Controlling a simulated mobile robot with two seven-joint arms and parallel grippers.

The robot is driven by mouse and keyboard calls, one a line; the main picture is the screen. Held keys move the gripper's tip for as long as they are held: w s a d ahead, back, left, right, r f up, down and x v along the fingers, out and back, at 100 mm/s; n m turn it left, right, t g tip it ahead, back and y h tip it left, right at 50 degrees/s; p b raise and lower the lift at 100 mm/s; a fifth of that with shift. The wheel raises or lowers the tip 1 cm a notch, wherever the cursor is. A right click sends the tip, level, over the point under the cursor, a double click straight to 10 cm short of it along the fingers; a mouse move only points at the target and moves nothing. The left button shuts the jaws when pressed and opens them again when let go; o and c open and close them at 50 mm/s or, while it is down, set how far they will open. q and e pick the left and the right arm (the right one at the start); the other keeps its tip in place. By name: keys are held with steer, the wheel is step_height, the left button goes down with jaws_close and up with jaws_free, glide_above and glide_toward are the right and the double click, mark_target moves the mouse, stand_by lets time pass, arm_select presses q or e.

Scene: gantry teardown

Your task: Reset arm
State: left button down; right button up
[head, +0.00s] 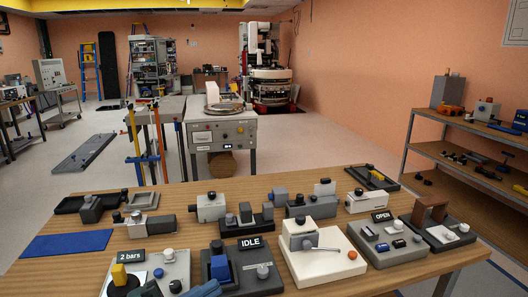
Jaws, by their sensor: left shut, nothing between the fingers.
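My left gripper (203,289) shows only in part at the bottom edge of the head view, over the near edge of the bench. Its fingers look shut and nothing shows between them. The wooden workbench (290,193) in front of me carries several small fixtures. A white fixture (322,262) with a silver lever and an orange button stands right of centre. My right gripper is not in view.
A blue mat (67,243) lies at left, bare. An "OPEN" sign (381,216) stands at right. A shelf (470,160) stands by the right wall. Open floor lies beyond the bench.

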arm_select(q)
steer(key=a+f+n+t+y+p, duration=0.2)
steer(key=a+f+n+t+y, duration=0.2)
steer(key=f+n+t+y, duration=0.55)
steer(key=s+f+n+g+y+p, duration=0.1)
steer(key=s+f+n+g+y, duration=0.3)
steer(key=s+f+n+g, duration=0.6)
step_height(320, 180, down, 4)
steer(key=shift+s+a+r+n+p, duration=0.2)
steer(key=shift+s+a+n+p, duration=0.15)
steer(key=shift+s+n, duration=0.2)
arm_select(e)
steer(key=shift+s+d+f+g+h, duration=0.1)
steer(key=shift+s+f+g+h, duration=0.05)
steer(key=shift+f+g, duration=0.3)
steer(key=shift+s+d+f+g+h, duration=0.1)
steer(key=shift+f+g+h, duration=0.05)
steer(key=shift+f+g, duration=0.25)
arm_select(q)
steer(key=shift+w+y, duration=0.1)
steer(key=shift+y, duration=0.15)
